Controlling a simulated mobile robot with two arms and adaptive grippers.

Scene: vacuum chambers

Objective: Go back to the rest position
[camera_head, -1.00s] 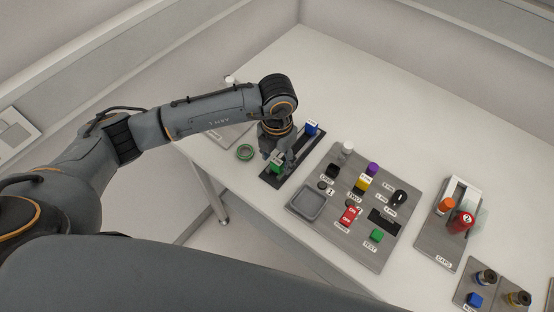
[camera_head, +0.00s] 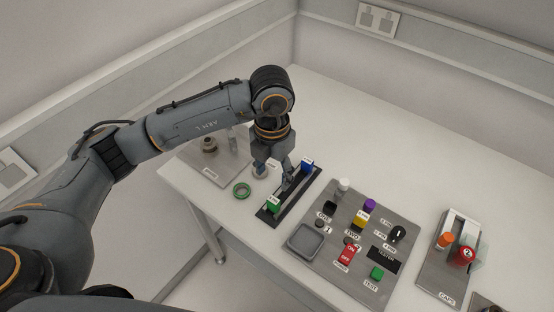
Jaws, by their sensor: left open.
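My left gripper (camera_head: 275,182) points down above the black rail (camera_head: 277,207) on the white table. Its fingers are apart with nothing between them. My right gripper is not in view.
A grey control panel (camera_head: 327,262) with a tray, switches and buttons lies to the right. Farther right is the caps board (camera_head: 430,283). The back of the white table (camera_head: 400,130) is clear.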

